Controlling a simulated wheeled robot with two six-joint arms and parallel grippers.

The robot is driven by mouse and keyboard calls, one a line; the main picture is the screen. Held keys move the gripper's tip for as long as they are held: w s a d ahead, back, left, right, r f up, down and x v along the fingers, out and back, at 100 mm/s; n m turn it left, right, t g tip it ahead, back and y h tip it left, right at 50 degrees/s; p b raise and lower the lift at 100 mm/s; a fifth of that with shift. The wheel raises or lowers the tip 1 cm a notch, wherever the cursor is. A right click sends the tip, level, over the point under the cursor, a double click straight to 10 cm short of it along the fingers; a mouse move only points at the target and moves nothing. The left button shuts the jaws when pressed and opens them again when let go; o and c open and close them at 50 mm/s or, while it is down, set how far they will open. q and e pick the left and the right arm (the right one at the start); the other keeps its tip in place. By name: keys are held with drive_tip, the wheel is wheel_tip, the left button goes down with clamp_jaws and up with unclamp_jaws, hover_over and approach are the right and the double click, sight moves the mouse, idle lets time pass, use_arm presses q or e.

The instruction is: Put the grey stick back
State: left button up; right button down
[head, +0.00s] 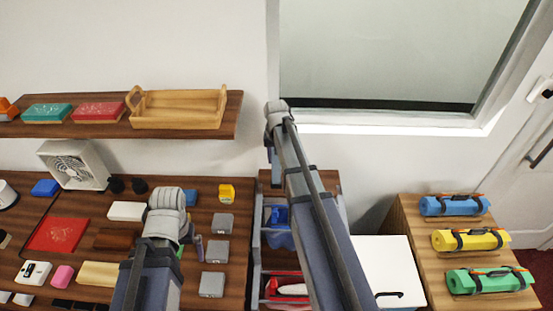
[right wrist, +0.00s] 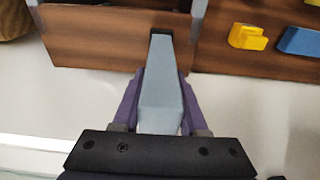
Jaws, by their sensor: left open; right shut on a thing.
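The grey stick (right wrist: 162,85) is a pale blue-grey bar with a dark far end. My right gripper (right wrist: 160,88) is shut on it, a purple finger on each side. In the right wrist view the dark end overlaps the edge of a brown wooden top (right wrist: 105,42); I cannot tell whether they touch. In the head view my right arm reaches to the back wall above the drawer unit and hides most of its gripper and the stick. My left gripper (head: 196,246) is open over the counter, mostly hidden behind its own arm.
A yellow block (head: 226,192) and grey blocks (head: 219,223) lie on the counter left of the unit's bins (head: 277,238). A shelf with a wooden tray (head: 180,109) hangs at the back left. Rolled mats (head: 470,240) lie on a stand at right.

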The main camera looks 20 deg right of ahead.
drive_tip(key=shift+c, duration=2.2)
unclamp_jaws()
drive_tip(key=r+p, duration=0.4)
drive_tip(key=s+r+p, duration=0.1)
drive_tip(key=r+p, duration=0.7)
drive_tip(key=shift+s+a+r, duration=0.15)
drive_tip(key=shift+a, duration=0.15)
drive_tip(key=shift+o, duration=0.3)
